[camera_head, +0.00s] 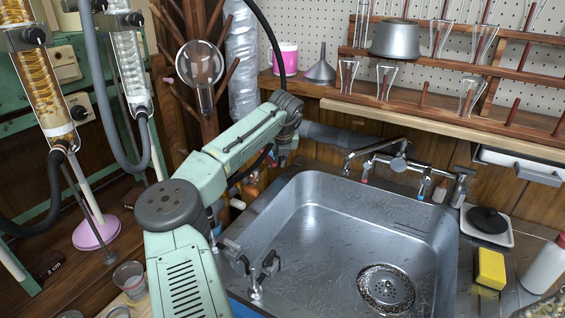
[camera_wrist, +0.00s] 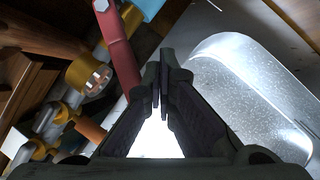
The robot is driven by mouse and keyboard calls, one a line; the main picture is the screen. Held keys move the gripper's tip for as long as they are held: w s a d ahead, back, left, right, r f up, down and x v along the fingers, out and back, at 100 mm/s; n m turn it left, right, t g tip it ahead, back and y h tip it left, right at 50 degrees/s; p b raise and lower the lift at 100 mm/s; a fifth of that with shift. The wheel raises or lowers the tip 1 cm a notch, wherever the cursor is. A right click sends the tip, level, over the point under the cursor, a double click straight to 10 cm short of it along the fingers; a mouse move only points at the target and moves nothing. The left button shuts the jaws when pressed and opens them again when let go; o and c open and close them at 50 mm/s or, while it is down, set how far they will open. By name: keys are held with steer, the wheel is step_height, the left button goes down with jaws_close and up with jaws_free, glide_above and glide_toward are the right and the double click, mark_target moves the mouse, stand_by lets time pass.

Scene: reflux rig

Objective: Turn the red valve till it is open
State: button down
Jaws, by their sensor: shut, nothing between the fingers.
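The red valve handle (camera_wrist: 118,48) shows in the wrist view as a long flat bar with a pale bolt at its upper end. It runs down to the left side of my gripper (camera_wrist: 160,90), where the left finger hides its lower end. My gripper's fingertips are together with nothing between them. I cannot tell whether the finger touches the bar. In the head view my gripper (camera_head: 283,156) points down behind the back left corner of the sink, and I cannot make out the red handle there.
Brass-coloured fittings and pipes (camera_wrist: 88,75) lie left of the handle in the wrist view. The steel sink (camera_head: 320,215) is to the right, with faucets (camera_head: 385,158) behind it. A wooden rack with a round flask (camera_head: 199,64) stands behind my arm.

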mark_target(270, 161)
steer(key=shift+s+a+r, duration=0.1)
steer(key=shift+s+a, duration=0.35)
steer(key=shift+a, duration=0.15)
steer(key=shift+s+a+r+p, duration=0.1)
steer(key=shift+s+a+p, duration=0.15)
steer(key=shift+a+p, duration=0.2)
steer(key=shift+s+a+p, duration=0.2)
steer(key=shift+a+p, duration=0.15)
steer(key=shift+a, duration=0.1)
steer(key=a+p, duration=0.3)
steer(key=a, duration=0.1)
steer(key=shift+s+a+p, duration=0.1)
steer(key=shift+s+p, duration=0.1)
steer(key=shift+p, duration=0.2)
steer(key=r+p, duration=0.1)
steer(key=r, duration=0.1)
steer(key=d+r+p, duration=0.1)
steer(key=r+p, duration=0.1)
